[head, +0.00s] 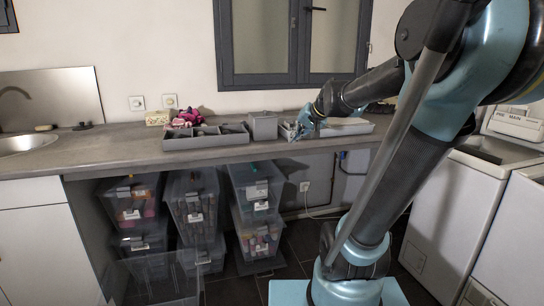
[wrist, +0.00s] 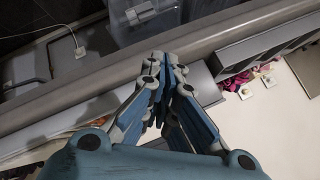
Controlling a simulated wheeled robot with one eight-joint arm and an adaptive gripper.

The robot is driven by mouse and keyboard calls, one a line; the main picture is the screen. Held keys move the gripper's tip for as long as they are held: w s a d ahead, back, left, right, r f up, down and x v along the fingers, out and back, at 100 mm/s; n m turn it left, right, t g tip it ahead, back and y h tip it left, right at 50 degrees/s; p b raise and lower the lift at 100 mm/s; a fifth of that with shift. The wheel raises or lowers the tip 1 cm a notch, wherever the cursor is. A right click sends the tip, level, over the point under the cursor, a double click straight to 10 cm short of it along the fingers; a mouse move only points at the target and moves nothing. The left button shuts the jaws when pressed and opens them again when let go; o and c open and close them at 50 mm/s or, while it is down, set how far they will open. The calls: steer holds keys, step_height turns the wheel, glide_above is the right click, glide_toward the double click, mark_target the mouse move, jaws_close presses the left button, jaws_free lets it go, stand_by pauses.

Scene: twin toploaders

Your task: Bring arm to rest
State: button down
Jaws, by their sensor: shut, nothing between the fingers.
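My gripper (head: 301,131) is at the end of my outstretched arm, over the front edge of the grey counter (head: 110,143), close to a low grey tray (head: 345,128). In the wrist view my gripper (wrist: 168,62) points toward the counter edge, its blue fingers together with nothing between them. I cannot tell from these views whether it touches the tray or the counter.
A grey divided organizer (head: 205,140) and a grey box (head: 263,126) stand left of my gripper. Clear bins (head: 190,205) are stacked under the counter. White toploaders (head: 455,210) stand at right. A sink (head: 25,142) is at far left.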

steer(key=s+d+f+n+g+h, duration=0.1)
steer(key=s+d+f, duration=0.4)
steer(key=s+f, duration=0.5)
steer(key=s+d+f+n+g+h, duration=0.1)
steer(key=s+d+f+g+h, duration=0.3)
steer(key=s+f, duration=0.6)
steer(key=s+d, duration=0.1)
steer(key=s, duration=0.5)
steer(key=shift+d+f, duration=0.2)
steer(key=shift+f, duration=0.05)
steer(key=shift+w+f, duration=0.2)
steer(key=shift+w, duration=0.25)
steer(key=c, duration=2.4)
jaws_free()
